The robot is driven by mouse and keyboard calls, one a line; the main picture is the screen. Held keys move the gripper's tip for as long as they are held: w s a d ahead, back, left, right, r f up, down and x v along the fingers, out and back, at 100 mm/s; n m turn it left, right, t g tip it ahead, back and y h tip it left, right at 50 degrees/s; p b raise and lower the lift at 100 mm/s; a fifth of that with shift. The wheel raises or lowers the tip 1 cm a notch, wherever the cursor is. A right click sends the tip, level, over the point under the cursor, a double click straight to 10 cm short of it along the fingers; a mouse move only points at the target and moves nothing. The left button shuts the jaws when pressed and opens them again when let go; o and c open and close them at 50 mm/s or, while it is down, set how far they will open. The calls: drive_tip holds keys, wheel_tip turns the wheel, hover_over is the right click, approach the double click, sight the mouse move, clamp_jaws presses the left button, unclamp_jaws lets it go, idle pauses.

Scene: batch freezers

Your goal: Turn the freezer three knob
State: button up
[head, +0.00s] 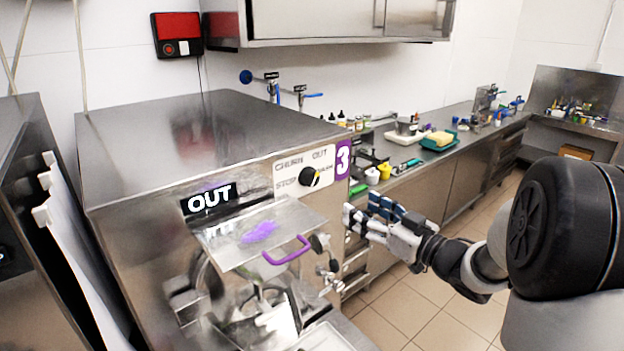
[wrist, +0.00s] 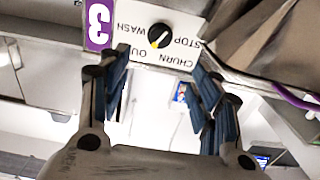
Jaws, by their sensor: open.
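The freezer three knob (head: 310,178) is round and black with a yellow pointer mark. It sits on a white label panel (head: 291,184) with the words CHURN, OUT, STOP and WASH, next to a purple number 3 sign (head: 342,160). In the wrist view, which looks upside down, the knob (wrist: 159,36) is above the middle, beyond the fingertips. My gripper (head: 358,214) is open and empty, to the right of and below the knob in the head view, apart from it. Its blue-padded fingers also show in the wrist view (wrist: 163,75), with the space between them clear.
Below the panel, freezer three's front carries a clear lid with a purple handle (head: 287,251) and a black OUT sign (head: 209,200). A long steel counter (head: 455,150) with jars and a green tray (head: 438,142) runs behind. Tiled floor (head: 425,308) is open at lower right.

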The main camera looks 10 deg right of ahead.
sight(314, 181)
drive_tip(key=b+x, duration=0.2)
drive_tip(key=x, duration=1.5)
drive_tip(key=shift+c, duration=0.4)
drive_tip(key=c, duration=1)
